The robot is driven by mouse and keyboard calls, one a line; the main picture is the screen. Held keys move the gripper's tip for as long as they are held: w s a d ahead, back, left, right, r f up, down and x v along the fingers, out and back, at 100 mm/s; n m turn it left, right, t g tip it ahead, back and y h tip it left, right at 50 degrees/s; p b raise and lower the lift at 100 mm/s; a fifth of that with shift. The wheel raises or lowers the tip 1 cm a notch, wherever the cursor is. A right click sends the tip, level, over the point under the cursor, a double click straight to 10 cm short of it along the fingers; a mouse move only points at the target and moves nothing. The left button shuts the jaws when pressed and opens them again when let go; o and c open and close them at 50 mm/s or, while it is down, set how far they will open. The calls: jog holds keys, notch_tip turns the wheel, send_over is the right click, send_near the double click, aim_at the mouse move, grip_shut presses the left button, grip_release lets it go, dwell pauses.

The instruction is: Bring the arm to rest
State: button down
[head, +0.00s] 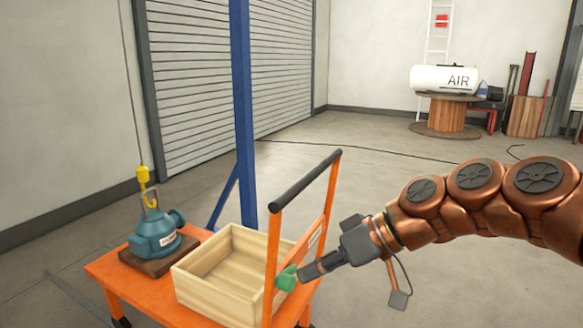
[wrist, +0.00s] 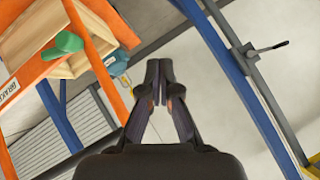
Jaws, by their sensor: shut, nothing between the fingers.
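My arm reaches in from the right in the head view, copper-coloured with dark round joint caps. My gripper (head: 305,275) is at its end, beside the upright handle frame of an orange cart (head: 120,285). In the wrist view my gripper (wrist: 158,75) has its dark fingers together, with nothing between them. In the wrist view the green knob (wrist: 63,44) lies to the left, apart from the fingers.
On the cart stand an empty-looking wooden crate (head: 195,291) and a teal pump (head: 155,236) on a brown base, under a yellow hook (head: 143,175). A blue post (head: 243,110) rises behind the cart. A white AIR tank (head: 445,78) stands far back. The floor between is open.

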jog(key=s+d+r+m+g+h+p, duration=0.1)
jog(key=s+d+r+m+h+p, duration=0.1)
jog(key=s+d+p, duration=0.3)
jog(key=s+d+r+m+g+h+p, duration=0.1)
jog(key=s+d+r+m+h+p, duration=0.2)
jog(key=s+p, duration=0.7)
jog(key=s+d+r+m+g+h+p, duration=0.1)
jog(key=s+d+r+m+h+p, duration=0.2)
jog(key=s+d+h+p, duration=0.2)
jog(key=s+d+p, duration=0.1)
jog(key=s+p, duration=0.2)
jog(key=shift+d+m+p, duration=0.3)
jog(key=shift+r, duration=0.1)
